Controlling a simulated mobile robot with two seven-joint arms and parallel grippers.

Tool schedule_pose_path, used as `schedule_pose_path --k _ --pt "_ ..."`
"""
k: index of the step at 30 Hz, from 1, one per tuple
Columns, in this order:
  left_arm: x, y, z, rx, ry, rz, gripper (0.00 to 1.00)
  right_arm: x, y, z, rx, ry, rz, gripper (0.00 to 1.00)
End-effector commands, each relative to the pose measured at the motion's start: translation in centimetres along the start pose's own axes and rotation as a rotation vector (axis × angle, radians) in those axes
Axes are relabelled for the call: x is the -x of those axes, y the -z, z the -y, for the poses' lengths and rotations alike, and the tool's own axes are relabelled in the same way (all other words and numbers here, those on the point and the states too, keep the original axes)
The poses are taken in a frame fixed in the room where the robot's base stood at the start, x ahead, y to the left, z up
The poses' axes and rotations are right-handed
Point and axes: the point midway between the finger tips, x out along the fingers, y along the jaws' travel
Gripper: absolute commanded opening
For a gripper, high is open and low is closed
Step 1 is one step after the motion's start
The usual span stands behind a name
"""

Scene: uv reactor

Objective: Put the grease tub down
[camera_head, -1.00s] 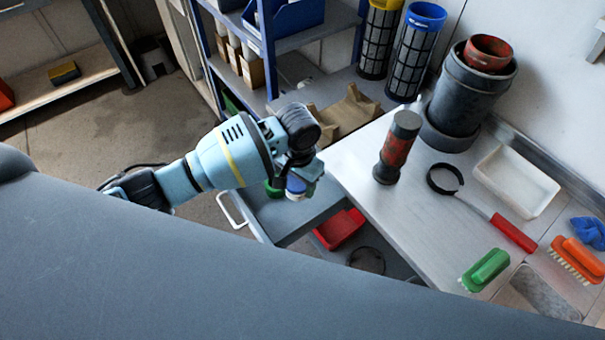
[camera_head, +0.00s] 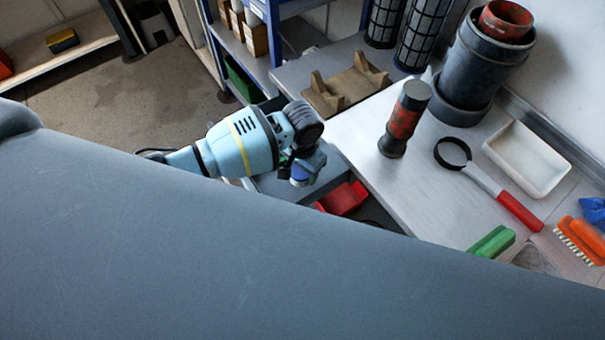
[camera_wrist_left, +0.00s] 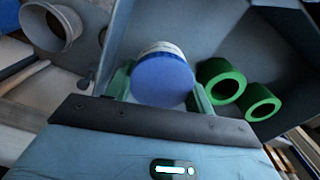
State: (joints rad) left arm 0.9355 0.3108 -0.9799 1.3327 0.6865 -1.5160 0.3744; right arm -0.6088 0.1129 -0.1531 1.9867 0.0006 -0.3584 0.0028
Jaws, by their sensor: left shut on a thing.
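The grease tub (camera_wrist_left: 163,82) is a small white tub with a blue lid. It sits between the green fingers of my left gripper (camera_wrist_left: 155,95) in the left wrist view, lid toward the camera. In the head view my left gripper (camera_head: 302,168) is shut on the tub (camera_head: 300,177), with the tub low and partly hidden by the gripper. They are over the open grey drawer (camera_head: 268,186) beside the bench. I cannot tell whether the tub's base touches the drawer floor. My right gripper is not in view.
Two green rings (camera_wrist_left: 225,85) lie beside the tub in the grey drawer. A red bin (camera_head: 343,198) is to the right of the gripper. The bench (camera_head: 375,115) holds a red-and-black cylinder (camera_head: 404,120), a strap wrench (camera_head: 485,182), a white tray (camera_head: 527,158) and brushes.

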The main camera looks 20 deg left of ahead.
Motion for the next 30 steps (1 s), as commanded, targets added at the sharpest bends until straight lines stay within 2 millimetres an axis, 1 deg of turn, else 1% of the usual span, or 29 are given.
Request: schedule_pose_path --k 3,7,15,20,21,25,30 --pt "-1.8 -0.2 -0.1 -0.001 -0.001 0.006 0.3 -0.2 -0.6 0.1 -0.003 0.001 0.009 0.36" --pt "-3.4 -0.1 -0.1 0.0 -0.001 0.005 0.3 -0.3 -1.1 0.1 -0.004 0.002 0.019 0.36" --pt "-3.4 0.0 0.0 0.0 0.0 0.001 0.3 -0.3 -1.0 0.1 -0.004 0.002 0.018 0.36" --pt "-3.8 -0.1 0.0 0.001 0.0 0.002 0.3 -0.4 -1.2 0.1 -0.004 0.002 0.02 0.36" --pt "-3.8 -0.1 0.0 0.0 0.0 0.002 0.57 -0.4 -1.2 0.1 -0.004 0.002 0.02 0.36" --pt "-3.7 -0.1 0.0 0.0 0.0 0.002 0.74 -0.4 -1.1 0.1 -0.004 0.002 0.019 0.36" --pt "-3.7 -0.1 0.0 0.0 0.0 0.002 0.75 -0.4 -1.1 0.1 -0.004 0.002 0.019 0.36"
